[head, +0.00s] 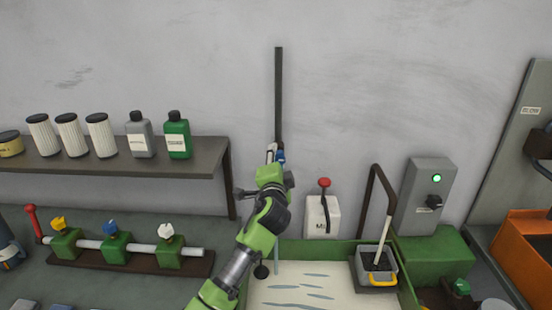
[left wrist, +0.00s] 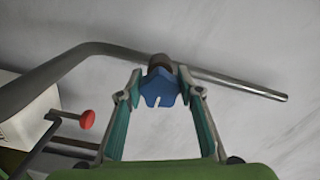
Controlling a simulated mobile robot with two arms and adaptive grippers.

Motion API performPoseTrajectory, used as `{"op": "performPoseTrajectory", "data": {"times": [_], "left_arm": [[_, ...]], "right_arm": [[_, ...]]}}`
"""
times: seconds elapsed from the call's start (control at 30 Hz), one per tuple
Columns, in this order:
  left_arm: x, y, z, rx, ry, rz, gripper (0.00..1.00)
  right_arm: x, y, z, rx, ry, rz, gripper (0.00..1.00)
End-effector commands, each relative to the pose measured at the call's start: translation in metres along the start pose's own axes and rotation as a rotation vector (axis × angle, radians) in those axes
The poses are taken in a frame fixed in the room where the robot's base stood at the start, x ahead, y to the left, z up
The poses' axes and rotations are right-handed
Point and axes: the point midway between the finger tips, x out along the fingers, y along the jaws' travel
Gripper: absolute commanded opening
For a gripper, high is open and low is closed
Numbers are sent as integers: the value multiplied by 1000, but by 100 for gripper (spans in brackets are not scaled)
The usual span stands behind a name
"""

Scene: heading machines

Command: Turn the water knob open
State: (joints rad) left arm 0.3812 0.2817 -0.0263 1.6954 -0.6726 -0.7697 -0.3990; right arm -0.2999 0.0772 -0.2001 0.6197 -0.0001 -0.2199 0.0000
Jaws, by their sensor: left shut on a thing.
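A small blue knob (head: 281,155) sits on the dark vertical pipe (head: 279,95) on the wall. In the left wrist view the blue knob (left wrist: 160,88) has a pale slot at its lower edge and joins a brown fitting on the grey pipe (left wrist: 225,78). My left gripper (head: 272,153) reaches up to it from below. In the left wrist view my left gripper (left wrist: 160,76) has its two fingers on either side of the knob, shut on it. In the head view the gripper and arm partly hide the knob and the lower pipe. My right gripper is not in view.
A shelf (head: 215,155) with bottles and filters stands left of the arm. Below it is a valve row (head: 145,248) with yellow, blue and white knobs.

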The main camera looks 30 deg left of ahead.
Motion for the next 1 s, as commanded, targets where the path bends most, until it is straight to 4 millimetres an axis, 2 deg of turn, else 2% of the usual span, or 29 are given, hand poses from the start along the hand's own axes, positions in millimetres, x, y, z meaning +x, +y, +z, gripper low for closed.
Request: {"op": "performPoseTrajectory", "data": {"times": [0.13,0.17,0.2,0.23,0.67,0.87,1.0], "left_arm": [[1,-4,1,3,-1,-7,12],[1,-4,1,3,-1,-7,36],[1,-4,1,3,-1,-7,46],[1,-4,1,2,-1,-7,51],[-5,0,0,1,0,-1,51],[-34,0,1,0,0,-1,51],[-62,0,1,-1,0,0,51]], "right_arm": [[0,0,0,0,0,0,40],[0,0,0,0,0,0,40],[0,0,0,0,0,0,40],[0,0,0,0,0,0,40],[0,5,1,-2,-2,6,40],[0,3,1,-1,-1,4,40],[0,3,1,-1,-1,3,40]]}}
